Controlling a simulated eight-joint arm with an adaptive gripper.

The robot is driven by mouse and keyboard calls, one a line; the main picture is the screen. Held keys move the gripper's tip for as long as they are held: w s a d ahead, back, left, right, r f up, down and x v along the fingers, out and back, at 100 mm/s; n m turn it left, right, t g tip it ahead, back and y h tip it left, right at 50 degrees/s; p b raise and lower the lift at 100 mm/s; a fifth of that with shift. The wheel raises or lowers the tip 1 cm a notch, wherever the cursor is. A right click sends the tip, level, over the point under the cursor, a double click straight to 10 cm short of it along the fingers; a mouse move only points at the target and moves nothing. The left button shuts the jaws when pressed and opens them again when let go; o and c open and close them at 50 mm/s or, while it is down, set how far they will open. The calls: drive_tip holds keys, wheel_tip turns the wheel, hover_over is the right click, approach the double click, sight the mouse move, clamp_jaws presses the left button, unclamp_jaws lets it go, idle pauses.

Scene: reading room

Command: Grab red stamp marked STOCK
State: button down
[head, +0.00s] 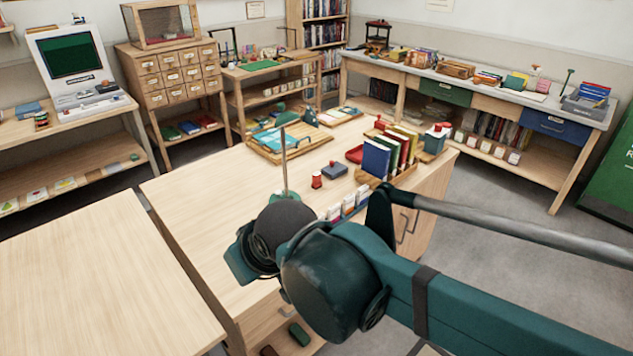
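A small red stamp-like object (316,181) stands upright on the light wooden island table (215,195), left of a dark blue-grey pad or block (335,171). Any word on it is too small to read. Other small red-topped items (380,123) show behind the books, and more (447,127) sit by a teal box; I cannot tell which is marked STOCK. My gripper (243,262) is over the table's near left part, in front and left of the red object and apart from it. Its fingers are mostly hidden behind my wrist, so their opening is unclear.
The table's left part is clear.

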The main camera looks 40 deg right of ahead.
idle(0.3)
drive_tip(key=c, duration=2.3)
unclamp_jaws()
